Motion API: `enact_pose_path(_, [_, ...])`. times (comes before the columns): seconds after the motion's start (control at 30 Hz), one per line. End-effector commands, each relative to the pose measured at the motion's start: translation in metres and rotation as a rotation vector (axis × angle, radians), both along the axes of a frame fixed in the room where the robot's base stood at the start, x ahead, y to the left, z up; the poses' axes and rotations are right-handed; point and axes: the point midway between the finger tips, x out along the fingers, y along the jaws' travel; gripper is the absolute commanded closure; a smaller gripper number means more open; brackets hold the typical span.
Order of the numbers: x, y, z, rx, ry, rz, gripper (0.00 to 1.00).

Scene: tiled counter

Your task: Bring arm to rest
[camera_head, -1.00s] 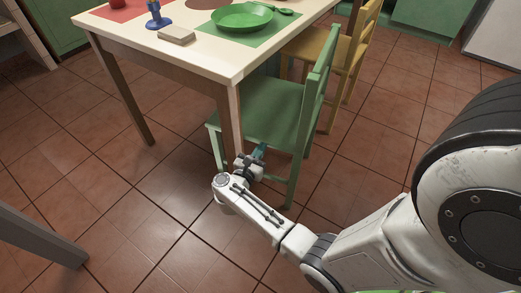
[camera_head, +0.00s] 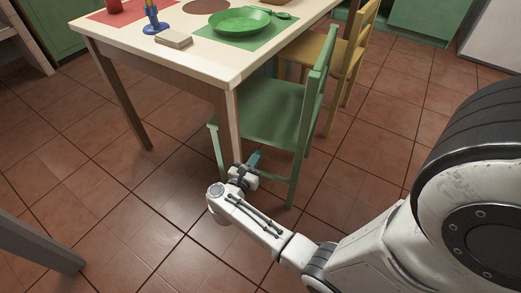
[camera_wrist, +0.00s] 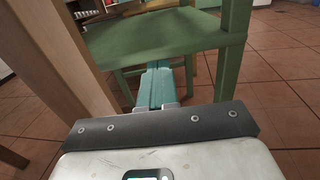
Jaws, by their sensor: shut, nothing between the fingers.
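My gripper (camera_head: 254,160) is at the end of my white arm, low beside the near table leg and the green chair in the head view. In the wrist view, the teal fingers of my gripper (camera_wrist: 156,88) are together with nothing between them. They point toward the underside of the green chair (camera_head: 270,112), whose seat and legs also fill the wrist view (camera_wrist: 165,37). I cannot tell whether the fingers touch the chair.
The table (camera_head: 205,62) carries a green plate (camera_head: 240,21), a blue item (camera_head: 154,20), a small block (camera_head: 173,39) and a red cup (camera_head: 113,6). A yellow chair (camera_head: 352,55) stands behind the green chair. A grey beam (camera_head: 40,245) is at lower left. Tiled floor is clear between.

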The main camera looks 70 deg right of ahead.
Motion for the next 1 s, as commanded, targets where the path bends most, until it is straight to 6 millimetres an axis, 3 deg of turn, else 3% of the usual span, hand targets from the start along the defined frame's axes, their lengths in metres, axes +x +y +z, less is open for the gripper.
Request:
enact_pose_path(0.1, [0.003,0.024,0.001,0.001,0.0,0.004,1.0])
enact_pose_path(0.3, [0.006,0.051,0.0,0.001,0.001,0.001,1.0])
enact_pose_path(0.73, [0.006,0.06,-0.001,0.001,0.001,-0.002,1.0])
enact_pose_path(0.87, [0.02,0.059,0.007,-0.022,0.038,0.083,1.0])
enact_pose_path(1.0, [0.054,0.064,0.028,-0.092,0.137,0.277,1.0])
